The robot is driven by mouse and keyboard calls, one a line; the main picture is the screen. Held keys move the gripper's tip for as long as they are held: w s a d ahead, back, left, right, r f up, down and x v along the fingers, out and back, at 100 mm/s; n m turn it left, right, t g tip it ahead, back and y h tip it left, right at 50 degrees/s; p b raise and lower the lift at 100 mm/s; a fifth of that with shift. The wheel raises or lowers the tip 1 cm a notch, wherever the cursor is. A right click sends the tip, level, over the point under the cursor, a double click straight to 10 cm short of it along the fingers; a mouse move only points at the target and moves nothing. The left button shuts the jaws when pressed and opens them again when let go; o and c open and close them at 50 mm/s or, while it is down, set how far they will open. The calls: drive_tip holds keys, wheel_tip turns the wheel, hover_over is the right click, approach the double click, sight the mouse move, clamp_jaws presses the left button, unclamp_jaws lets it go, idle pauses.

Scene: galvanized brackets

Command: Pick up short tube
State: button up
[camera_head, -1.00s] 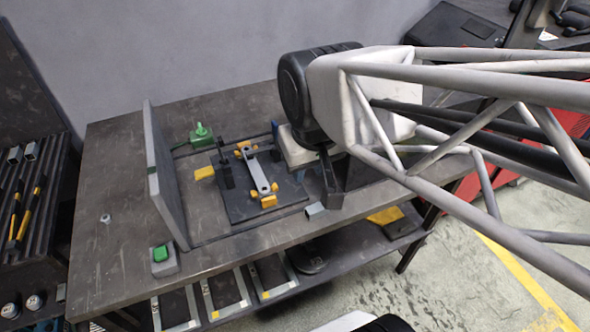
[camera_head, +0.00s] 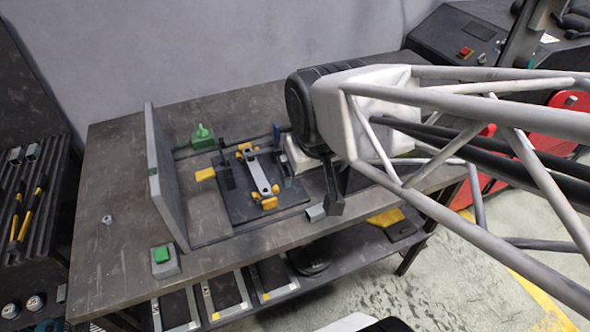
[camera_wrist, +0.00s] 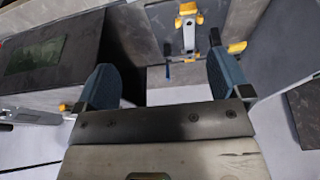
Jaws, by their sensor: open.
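A short grey tube (camera_head: 316,213) lies near the front edge of the workbench, just in front of the dark fixture plate. My gripper (camera_head: 333,200) hangs over the bench close to it, on its right and partly in front; contact cannot be told. In the wrist view my gripper (camera_wrist: 164,80) shows two blue-padded fingers spread wide apart with nothing held between them. I cannot make out the short tube in the wrist view.
A fixture plate (camera_head: 236,204) holds a grey bracket (camera_head: 260,174) with yellow clamps. An upright grey panel (camera_head: 166,180) stands to its left. A green button box (camera_head: 163,260) sits at the front left. A rack (camera_head: 30,200) stands far left. The left bench top is mostly clear.

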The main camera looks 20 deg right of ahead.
drive_tip(key=w+d+f+t+h, duration=0.1)
drive_tip(key=w+d+f+t, duration=0.3)
drive_tip(key=f, duration=0.3)
drive_tip(key=t, duration=0.2)
hover_over(321, 212)
drive_tip(key=d, duration=0.1)
wheel_tip(321, 212, down, 6)
drive_tip(key=f+t, duration=0.2)
drive_tip(key=f, duration=0.1)
drive_tip(key=s+f+t, duration=0.1)
drive_tip(key=shift+d+f, duration=0.35)
drive_tip(key=shift+d, duration=0.05)
drive_tip(key=shift+s+a+f+t+y, duration=0.3)
drive_tip(key=shift+s+f+t, duration=0.35)
drive_tip(key=shift+f, duration=0.3)
drive_tip(key=shift+s+a+f+t+y, duration=0.25)
drive_tip(key=shift+s+f+t, duration=0.35)
drive_tip(key=shift+f, duration=0.3)
drive_tip(key=shift+s+a+f+t+y, duration=0.3)
drive_tip(key=shift+s+f+t, duration=0.3)
drive_tip(key=shift+f, duration=0.35)
drive_tip(key=shift+w+f, duration=0.2)
drive_tip(key=shift+w, duration=1.05)
drive_tip(key=shift+w, duration=0.15)
